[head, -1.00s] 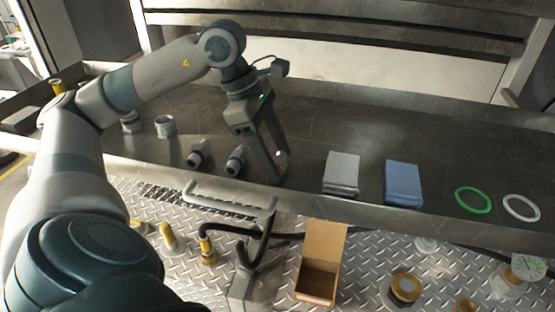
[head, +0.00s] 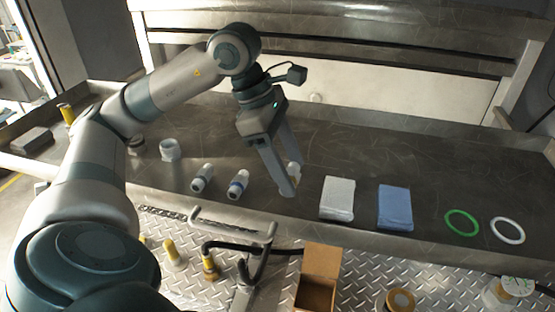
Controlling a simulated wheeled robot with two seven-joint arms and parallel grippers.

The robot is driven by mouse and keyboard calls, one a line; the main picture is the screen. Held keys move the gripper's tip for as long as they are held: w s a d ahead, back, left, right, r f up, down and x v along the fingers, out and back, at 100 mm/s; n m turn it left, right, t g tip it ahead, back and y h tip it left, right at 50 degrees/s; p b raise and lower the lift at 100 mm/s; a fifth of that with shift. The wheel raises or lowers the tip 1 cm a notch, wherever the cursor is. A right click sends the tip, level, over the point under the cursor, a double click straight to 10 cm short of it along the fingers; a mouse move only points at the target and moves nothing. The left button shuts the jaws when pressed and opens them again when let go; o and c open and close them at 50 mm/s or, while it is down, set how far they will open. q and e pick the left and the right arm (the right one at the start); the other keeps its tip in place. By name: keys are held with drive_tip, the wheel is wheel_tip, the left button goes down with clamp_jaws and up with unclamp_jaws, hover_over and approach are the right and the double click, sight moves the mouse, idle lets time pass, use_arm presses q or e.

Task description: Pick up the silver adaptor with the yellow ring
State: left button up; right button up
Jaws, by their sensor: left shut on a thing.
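My left gripper (head: 291,182) is over the steel bench (head: 400,155), to the left of the white box. It is shut on a small pale silver adaptor (head: 295,171), mostly hidden by the fingers. I cannot make out a yellow ring on it. A silver adaptor with a blue ring (head: 238,185) lies on the bench left of the gripper. Another silver adaptor (head: 202,178) lies further left; its ring colour is unclear. My right gripper is not in view.
A white box (head: 337,197), a blue box (head: 395,206), a green ring (head: 462,223) and a white ring (head: 508,230) lie to the right. A grey cup-shaped part (head: 170,150) stands at left. An open cardboard box (head: 320,262) sits below the bench's front edge.

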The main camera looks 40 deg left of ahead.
use_arm(q)
drive_tip(key=d+r, duration=0.4)
drive_tip(key=d, duration=0.3)
drive_tip(key=shift+s+d+r, duration=0.2)
drive_tip(key=shift+s+d, duration=0.1)
drive_tip(key=shift+d, duration=0.05)
